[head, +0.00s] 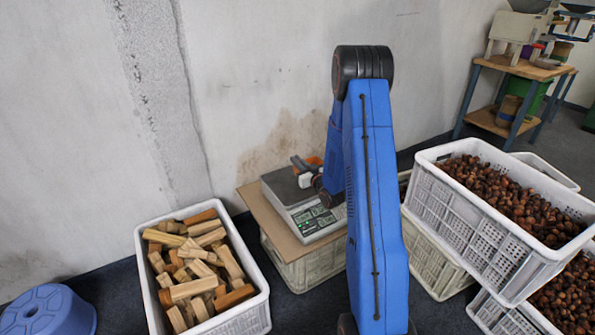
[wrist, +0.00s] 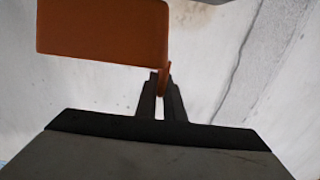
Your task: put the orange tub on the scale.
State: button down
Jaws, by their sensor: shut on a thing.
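The scale (head: 284,190) has a dark grey plate and a white body with a lit green display. It sits on a brown board, and my arm covers its right part. My gripper (head: 299,163) is over the scale's plate, seen small in the head view. The orange tub (head: 316,161) shows only as a sliver behind my gripper and arm. In the wrist view the orange tub (wrist: 100,30) fills the upper left, and my gripper's dark fingers (wrist: 161,80) are shut on its edge. I cannot tell whether the tub touches the plate.
The board (head: 250,200) lies on a white crate (head: 291,262). A white crate of wood blocks (head: 262,308) stands to the left, with a blue stool (head: 48,312) beyond it. White crates of chestnuts (head: 480,225) stand at right. The wall is close behind the scale.

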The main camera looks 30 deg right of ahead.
jog(key=shift+f, duration=2.1)
jog(key=shift+f, duration=0.15)
jog(key=c, duration=1.9)
grip_release()
jog(key=shift+o, duration=0.2)
